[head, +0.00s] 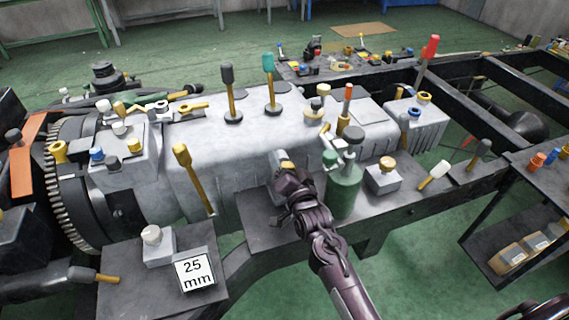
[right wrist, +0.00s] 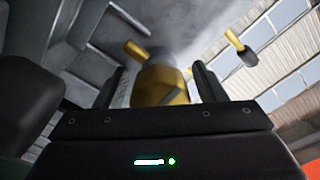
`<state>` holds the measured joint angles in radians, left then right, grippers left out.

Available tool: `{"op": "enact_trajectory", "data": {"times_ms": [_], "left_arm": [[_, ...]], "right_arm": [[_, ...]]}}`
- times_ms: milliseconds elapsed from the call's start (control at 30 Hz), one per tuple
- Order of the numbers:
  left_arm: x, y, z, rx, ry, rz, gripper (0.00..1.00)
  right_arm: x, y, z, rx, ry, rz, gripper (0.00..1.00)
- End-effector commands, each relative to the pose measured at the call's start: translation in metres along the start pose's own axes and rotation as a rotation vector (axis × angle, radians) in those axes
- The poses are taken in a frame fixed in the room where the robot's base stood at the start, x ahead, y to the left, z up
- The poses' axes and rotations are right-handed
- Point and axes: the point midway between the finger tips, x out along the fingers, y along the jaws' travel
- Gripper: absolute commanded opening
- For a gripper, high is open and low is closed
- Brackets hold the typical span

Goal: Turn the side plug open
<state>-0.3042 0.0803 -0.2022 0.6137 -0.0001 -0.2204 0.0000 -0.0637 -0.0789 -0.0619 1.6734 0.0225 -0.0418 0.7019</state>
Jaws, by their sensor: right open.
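The side plug, a round yellow piece with a dark slanted mark on its face, shows in the right wrist view (right wrist: 160,82) on the side of the grey housing (head: 240,135). My right gripper (head: 286,172) is at the near side of that housing in the head view. In the right wrist view its two dark fingers stand on either side of the plug, open. I cannot tell whether either finger touches it. In the head view the gripper and wrist hide most of the plug.
A green cylinder (head: 344,192) stands close to the right of my right gripper. A yellow-handled lever (head: 193,178) leans to its left. A 25 mm sign (head: 194,271) and a white-knobbed block (head: 158,246) sit on the front left plate. Several levers stand on top of the housing.

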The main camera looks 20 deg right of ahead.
Motion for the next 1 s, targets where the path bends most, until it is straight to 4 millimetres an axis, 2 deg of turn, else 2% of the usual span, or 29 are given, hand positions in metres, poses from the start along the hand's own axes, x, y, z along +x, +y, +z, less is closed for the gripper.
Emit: {"op": "enact_trajectory", "data": {"times_ms": [267, 600, 1000], "left_arm": [[-0.0005, -0.0014, -0.0120, -0.001, 0.018, -0.002, 0.36], [-0.0004, -0.0019, -0.0101, -0.003, 0.015, -0.002, 0.36], [-0.0068, -0.0017, -0.0073, -0.003, 0.010, -0.002, 0.36]], "right_arm": [[0.0018, 0.0001, 0.0000, 0.000, 0.000, 0.000, 0.64], [0.0015, 0.0002, 0.0000, 0.000, 0.000, 0.000, 0.20], [0.0015, -0.0009, -0.0011, -0.080, -0.001, 0.000, 0.19]]}}
